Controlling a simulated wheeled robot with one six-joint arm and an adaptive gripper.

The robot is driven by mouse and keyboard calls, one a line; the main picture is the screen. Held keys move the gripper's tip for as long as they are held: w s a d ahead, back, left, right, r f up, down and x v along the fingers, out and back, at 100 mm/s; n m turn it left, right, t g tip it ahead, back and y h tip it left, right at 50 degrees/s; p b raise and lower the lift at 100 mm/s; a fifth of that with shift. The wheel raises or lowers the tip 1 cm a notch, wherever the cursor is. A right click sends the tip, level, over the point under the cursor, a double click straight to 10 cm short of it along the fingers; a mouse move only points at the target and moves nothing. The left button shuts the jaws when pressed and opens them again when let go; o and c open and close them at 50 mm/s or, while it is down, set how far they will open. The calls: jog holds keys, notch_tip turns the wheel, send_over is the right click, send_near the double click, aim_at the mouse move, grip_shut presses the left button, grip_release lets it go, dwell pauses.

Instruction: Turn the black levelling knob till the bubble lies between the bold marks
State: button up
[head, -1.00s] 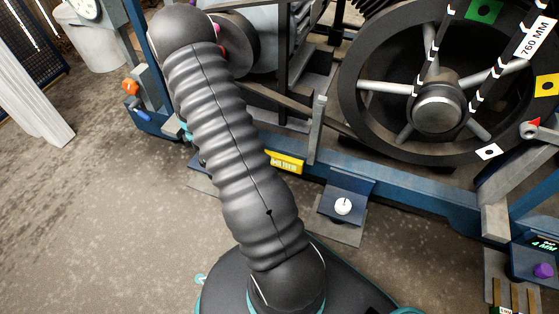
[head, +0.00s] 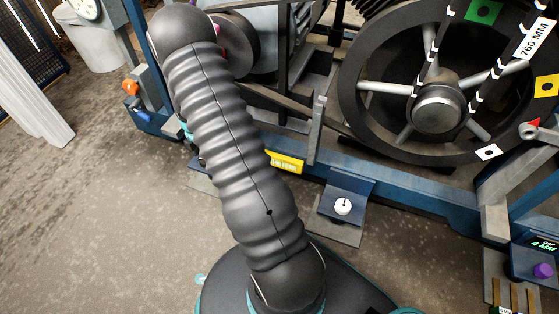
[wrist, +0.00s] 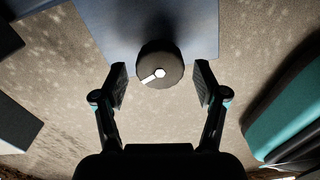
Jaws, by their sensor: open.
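The black levelling knob (wrist: 160,58) shows in the wrist view as a dark round knob with a white pointer line and a pale centre. It stands in front of a blue-grey plate. My gripper (wrist: 161,84) is open, with one finger pad on each side of the knob's lower part and a gap on both sides. In the head view my arm hides the gripper and this knob. A yellow level (head: 285,162) sits on the blue frame just right of my arm. Its bubble and marks are too small to read.
A white knob (head: 343,206) stands on a blue bracket to the right. A large spoked flywheel (head: 436,105) and the blue frame rail (head: 400,187) fill the right side. A purple knob (head: 543,270) is at the far right. Floor is clear at the left.

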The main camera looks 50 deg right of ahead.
notch_tip(320, 180, up, 6)
jog(key=p, duration=0.3)
jog(key=shift+f, duration=0.1)
notch_tip(320, 180, up, 12)
dwell(0.7)
